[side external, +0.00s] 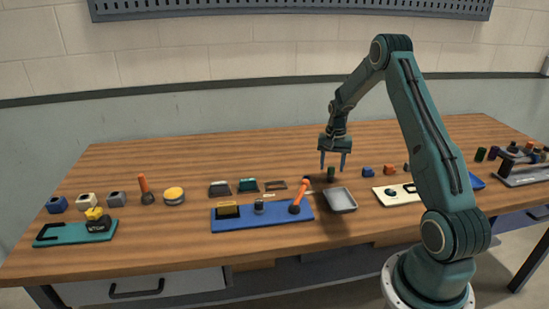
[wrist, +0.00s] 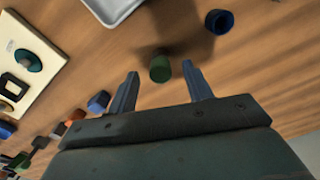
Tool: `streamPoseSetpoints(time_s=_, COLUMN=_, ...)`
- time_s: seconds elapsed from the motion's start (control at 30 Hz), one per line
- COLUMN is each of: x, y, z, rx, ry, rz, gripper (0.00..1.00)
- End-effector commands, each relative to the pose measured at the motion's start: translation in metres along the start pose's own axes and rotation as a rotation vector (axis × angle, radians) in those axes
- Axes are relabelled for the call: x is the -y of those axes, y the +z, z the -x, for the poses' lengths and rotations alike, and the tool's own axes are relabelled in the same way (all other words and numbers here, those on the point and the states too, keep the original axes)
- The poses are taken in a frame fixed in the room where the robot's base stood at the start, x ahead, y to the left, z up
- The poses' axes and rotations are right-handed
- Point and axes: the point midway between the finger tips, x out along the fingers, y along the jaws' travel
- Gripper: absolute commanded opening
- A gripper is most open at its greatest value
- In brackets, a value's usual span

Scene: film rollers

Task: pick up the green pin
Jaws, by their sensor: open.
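The green pin (side external: 331,174) is a small dark green cylinder standing on the wooden table, just behind the grey tray. In the wrist view the green pin (wrist: 160,68) shows between and a little beyond my two fingertips, with clear space on both sides. My gripper (side external: 333,164) points down over the pin with its fingers apart. In the wrist view my gripper (wrist: 160,72) is open and empty. I cannot tell the exact height of the fingertips above the table.
A dark blue ring-like piece (wrist: 219,21) lies near the pin. The grey tray (side external: 341,200) is in front of it. A blue board (side external: 240,218) with an orange-handled tool is to the left. A cream board (side external: 385,194) and small blocks (side external: 368,172) are to the right.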

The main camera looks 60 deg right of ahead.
Motion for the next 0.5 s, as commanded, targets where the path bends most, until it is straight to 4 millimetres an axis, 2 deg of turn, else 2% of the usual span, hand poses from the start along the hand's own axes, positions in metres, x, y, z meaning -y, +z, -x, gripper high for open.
streamPoseSetpoints(time_s=0.13, x=0.0, y=0.0001, z=-0.0084, rx=-0.001, ry=0.0, rz=0.0, gripper=0.5)
streamPoseSetpoints(time_s=0.5, x=0.0001, y=0.0, z=-0.0088, rx=-0.001, ry=-0.001, rz=0.001, gripper=0.5)
